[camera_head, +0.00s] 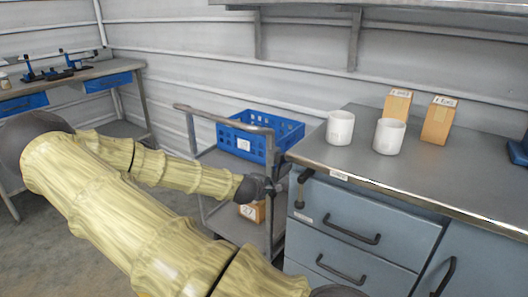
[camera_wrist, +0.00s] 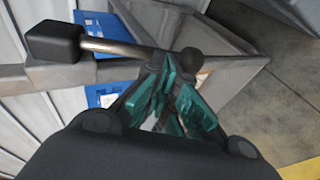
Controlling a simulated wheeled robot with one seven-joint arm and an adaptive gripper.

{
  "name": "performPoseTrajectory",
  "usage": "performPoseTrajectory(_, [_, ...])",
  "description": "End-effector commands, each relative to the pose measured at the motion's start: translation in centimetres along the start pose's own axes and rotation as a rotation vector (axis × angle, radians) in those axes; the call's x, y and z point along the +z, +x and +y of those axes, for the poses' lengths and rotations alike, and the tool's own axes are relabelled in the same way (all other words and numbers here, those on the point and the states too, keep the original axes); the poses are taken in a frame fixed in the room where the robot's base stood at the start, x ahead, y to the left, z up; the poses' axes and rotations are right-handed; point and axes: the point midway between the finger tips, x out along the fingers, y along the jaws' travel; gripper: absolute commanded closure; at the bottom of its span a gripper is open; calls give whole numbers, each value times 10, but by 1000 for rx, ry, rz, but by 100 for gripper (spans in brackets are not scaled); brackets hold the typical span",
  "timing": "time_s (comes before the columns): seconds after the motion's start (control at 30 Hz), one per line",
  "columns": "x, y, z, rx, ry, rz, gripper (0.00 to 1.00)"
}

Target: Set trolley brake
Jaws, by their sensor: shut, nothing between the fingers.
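The trolley (camera_head: 189,128) is a grey metal frame with a push rail and shelves, beside the bench. A lever (camera_head: 303,185) with a dark grip hangs at its right side near the bench corner; I take it for the brake. In the wrist view the lever (camera_wrist: 115,47) is a metal rod with a black block grip at the left and a round black knob at the right. My gripper (camera_head: 276,188) is shut and empty beside the lever. In the wrist view its teal fingertips (camera_wrist: 178,78) are just below the knob end; I cannot tell whether they touch it.
A blue crate (camera_head: 262,153) stands on the trolley's upper shelf and a cardboard box (camera_head: 253,212) below. The bench (camera_head: 450,178) at right holds two white cups (camera_head: 340,127) and two small boxes (camera_head: 397,104). Drawers (camera_head: 345,232) with handles lie close to my gripper.

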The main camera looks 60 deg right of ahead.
Motion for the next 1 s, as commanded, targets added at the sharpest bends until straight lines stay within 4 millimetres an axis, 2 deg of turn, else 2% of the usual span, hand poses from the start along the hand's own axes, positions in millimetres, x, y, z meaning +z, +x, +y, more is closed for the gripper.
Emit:
performPoseTrajectory(0.73, [4, 6, -1, -1, 1, -5, 100])
performPoseTrajectory(0.87, [4, -3, -1, -1, 0, -4, 100])
performPoseTrajectory(1.0, [4, -23, -1, 1, 0, -4, 100])
